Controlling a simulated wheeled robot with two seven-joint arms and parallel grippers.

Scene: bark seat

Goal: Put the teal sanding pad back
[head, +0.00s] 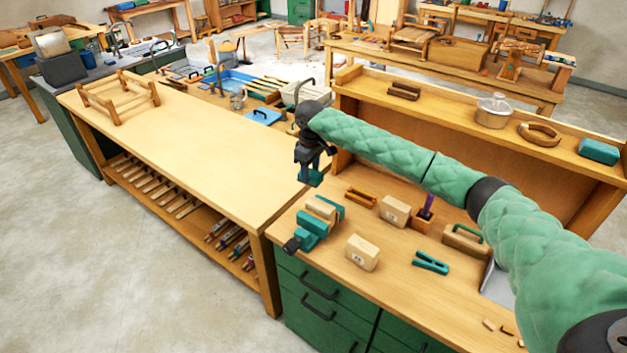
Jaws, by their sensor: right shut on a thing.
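My right gripper (312,168) hangs from the green padded arm and points down over the near workbench's back left corner. It is shut on a small teal block (311,179), which looks like the teal sanding pad. The fingers hide part of the pad, and it appears held above the bench surface. My left gripper is not in view.
Below stand a teal vise (315,222), pale wooden blocks (362,252), a teal clamp (430,262) and a wooden holder (424,219). The raised shelf (450,112) carries a pot (494,111) and a teal box (599,151). The long left bench (190,135) is mostly clear.

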